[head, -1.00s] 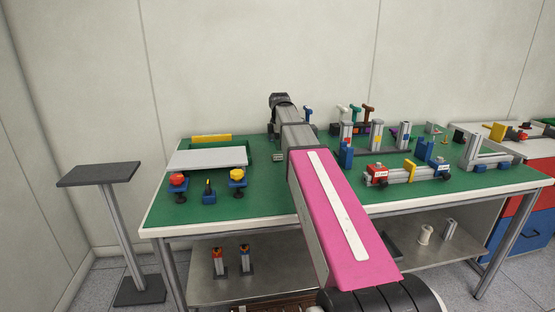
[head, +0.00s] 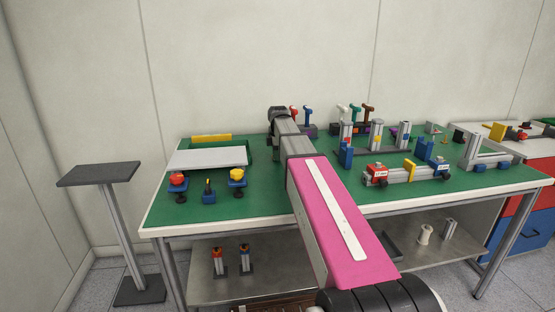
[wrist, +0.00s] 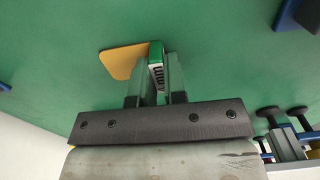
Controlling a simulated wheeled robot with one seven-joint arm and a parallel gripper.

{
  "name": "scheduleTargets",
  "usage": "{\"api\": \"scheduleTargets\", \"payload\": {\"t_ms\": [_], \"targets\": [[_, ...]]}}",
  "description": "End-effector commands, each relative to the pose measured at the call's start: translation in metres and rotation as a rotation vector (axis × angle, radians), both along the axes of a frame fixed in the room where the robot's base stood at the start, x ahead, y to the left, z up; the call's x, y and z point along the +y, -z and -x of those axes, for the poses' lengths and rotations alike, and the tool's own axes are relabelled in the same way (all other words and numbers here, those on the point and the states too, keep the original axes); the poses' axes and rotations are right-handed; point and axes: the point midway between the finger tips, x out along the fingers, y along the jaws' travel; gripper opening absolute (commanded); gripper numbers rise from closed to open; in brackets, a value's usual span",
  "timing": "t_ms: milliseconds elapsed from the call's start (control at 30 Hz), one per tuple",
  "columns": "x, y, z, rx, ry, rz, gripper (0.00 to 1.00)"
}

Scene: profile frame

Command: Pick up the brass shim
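The brass shim (wrist: 124,61) is a thin yellow-orange plate in the wrist view. It shows against the green table surface, left of my fingertips. A small green and white block with dark marks (wrist: 156,72) adjoins its right edge. My gripper (wrist: 157,75) has one finger on each side of this block, with very little gap visible. Whether the fingers press on it is unclear, and so is whether the shim rests on the surface. In the head view my gripper (head: 275,152) points down over the table's back part; the arm hides the shim there.
The green table (head: 260,205) holds a white-topped tray (head: 208,158) left of my arm, with red and yellow knobs in front. Upright fixtures (head: 377,137) and a red-and-blue clamp assembly (head: 405,173) stand to the right. A grey pedestal (head: 98,174) stands left of the table.

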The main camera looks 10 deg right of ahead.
Motion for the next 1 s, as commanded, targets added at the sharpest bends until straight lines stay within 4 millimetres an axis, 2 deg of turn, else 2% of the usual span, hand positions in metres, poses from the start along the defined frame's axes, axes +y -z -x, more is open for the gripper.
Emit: {"api": "scheduleTargets", "payload": {"t_ms": [233,367,800,1000], "targets": [[0.0,-0.001,0.0,0.0,0.0,0.0,0.0],[0.0,-0.008,0.0,-0.001,0.0,0.0,0.0],[0.0,-0.079,-0.001,-0.002,0.0,0.0,0.0],[0.0,-0.099,0.0,-0.001,0.0,0.0,0.0]]}}
